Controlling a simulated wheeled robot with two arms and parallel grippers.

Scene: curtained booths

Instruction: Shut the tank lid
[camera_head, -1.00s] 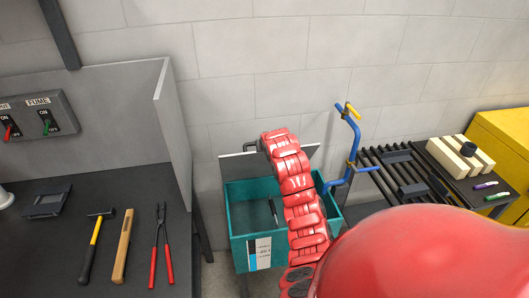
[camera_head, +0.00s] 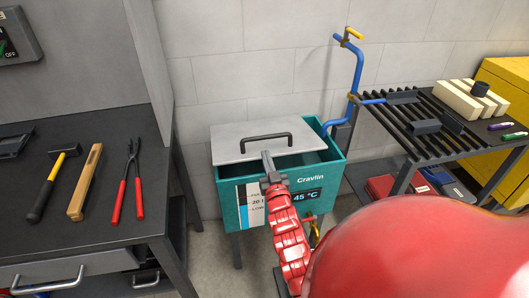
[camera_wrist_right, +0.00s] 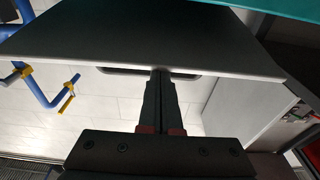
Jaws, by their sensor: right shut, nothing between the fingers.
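The teal tank (camera_head: 229,206) stands against the wall, with a temperature display on its front. Its grey lid (camera_head: 232,147), with a black handle (camera_head: 265,138), is tilted, part-way open. A gap shows between the lid's front edge and the tank's front rim. My right gripper (camera_head: 267,157) is shut and empty, its tips at the lid's front edge by the handle; whether they touch is unclear. In the right wrist view the fingertips (camera_wrist_right: 160,75) overlap the edge of the lid (camera_wrist_right: 150,38), and the handle (camera_wrist_right: 115,71) shows beyond it. My left gripper is out of view.
A blue pipe (camera_head: 357,75) rises right of the tank, beside a slatted rack (camera_head: 425,122). A workbench (camera_head: 110,220) with a hammer (camera_head: 53,183) and pliers (camera_head: 128,180) stands on the left. My red arm covers part of the tank front.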

